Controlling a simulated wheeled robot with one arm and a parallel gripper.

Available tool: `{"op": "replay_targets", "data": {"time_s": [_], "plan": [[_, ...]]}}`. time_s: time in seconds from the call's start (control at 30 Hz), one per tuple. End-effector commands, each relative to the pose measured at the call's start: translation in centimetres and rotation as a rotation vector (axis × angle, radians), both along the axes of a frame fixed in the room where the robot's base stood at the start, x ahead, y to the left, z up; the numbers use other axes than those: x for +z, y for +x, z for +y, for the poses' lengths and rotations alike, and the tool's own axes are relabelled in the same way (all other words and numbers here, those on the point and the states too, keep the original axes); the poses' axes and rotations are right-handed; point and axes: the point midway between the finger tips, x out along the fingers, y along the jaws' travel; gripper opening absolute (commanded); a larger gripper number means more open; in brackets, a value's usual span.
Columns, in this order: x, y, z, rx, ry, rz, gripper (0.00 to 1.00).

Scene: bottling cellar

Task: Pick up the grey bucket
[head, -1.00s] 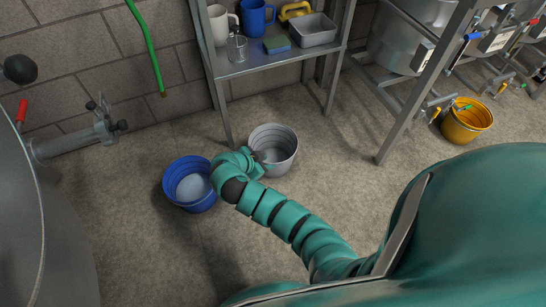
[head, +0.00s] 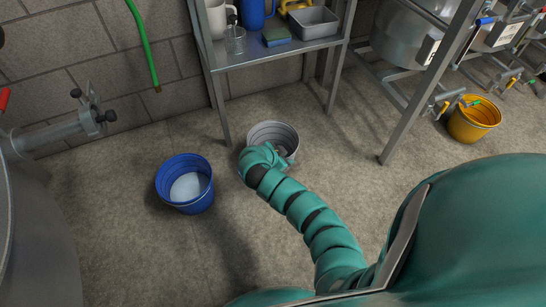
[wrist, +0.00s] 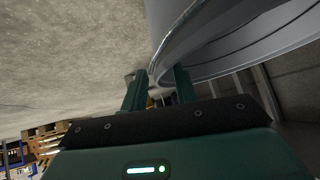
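The grey bucket (head: 270,128) stands upright on the floor in front of the metal shelf. My arm covers its near left side in the head view. In the wrist view its rim and wall (wrist: 225,45) fill the upper right. My gripper (wrist: 159,90) is open, its two fingers apart, with the bucket's rim edge reaching into the gap between them. In the head view the gripper (head: 280,151) is at the bucket's mouth, mostly hidden by my wrist. Whether a finger touches the rim cannot be told.
A blue bucket (head: 163,190) with pale contents stands to the left, apart from the grey one. A metal shelf (head: 285,54) with mugs and a tray stands behind. A yellow bucket (head: 472,125) is under taps at the right. A green hose (head: 145,42) hangs at the wall.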

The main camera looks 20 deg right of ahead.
Motion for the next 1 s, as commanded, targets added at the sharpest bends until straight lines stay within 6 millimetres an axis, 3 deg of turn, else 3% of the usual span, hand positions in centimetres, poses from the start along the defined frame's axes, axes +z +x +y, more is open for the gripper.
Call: {"op": "replay_targets", "data": {"time_s": [0.1,0.37,0.53,1.0], "plan": [[-0.90,0.23,-0.63,-0.001,0.000,0.001,0.29],[-0.81,0.30,-0.72,0.000,0.001,0.000,0.29],[-0.79,0.30,-0.73,0.000,0.001,0.000,0.00],[-0.80,0.29,-0.74,0.000,0.001,0.000,0.00]]}}
